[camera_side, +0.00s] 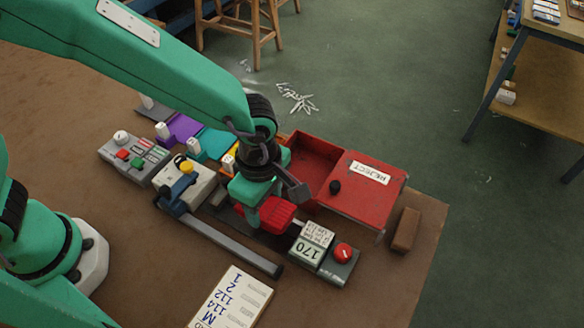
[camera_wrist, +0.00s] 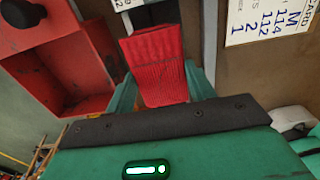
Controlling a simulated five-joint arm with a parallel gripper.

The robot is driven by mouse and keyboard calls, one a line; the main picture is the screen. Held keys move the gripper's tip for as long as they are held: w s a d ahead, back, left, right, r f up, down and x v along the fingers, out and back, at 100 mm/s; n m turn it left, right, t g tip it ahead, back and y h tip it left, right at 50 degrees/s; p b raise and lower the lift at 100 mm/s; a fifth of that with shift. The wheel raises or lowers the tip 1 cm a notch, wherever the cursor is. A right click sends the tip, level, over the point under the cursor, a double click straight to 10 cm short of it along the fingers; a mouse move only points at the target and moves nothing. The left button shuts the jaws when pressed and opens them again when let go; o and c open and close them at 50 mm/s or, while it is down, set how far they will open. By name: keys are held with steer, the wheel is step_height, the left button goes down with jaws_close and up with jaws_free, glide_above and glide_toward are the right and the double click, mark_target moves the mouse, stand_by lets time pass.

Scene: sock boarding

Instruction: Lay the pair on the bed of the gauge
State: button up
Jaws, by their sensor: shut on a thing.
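A red ribbed pair of socks (camera_side: 277,214) is in the jaws of my gripper (camera_side: 262,205), under the wrist. In the wrist view the folded red pair (camera_wrist: 155,55) sits between the two green fingers of my gripper (camera_wrist: 158,88), which are shut on it. The gauge's readout box (camera_side: 308,250) shows 170 and stands just right of the pair, with a red button (camera_side: 343,252) on its end. The dark bed (camera_side: 265,238) shows partly beneath the pair. I cannot tell whether the pair touches it.
A red REJECT bin (camera_side: 370,185) with a black knob stands behind and right. A long grey bar (camera_side: 235,247) runs along the front. A card (camera_side: 230,298) marked M 114 112 lies in front. Coloured compartments (camera_side: 185,127) and a button panel (camera_side: 135,155) are at the left. A brown block (camera_side: 405,230) is at the right.

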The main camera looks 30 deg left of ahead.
mark_target(265, 206)
steer(key=shift+f, duration=1.95)
steer(key=shift+f, duration=0.1)
steer(key=o, duration=1)
step_height(265, 206, up, 12)
steer(key=shift+r, duration=0.15)
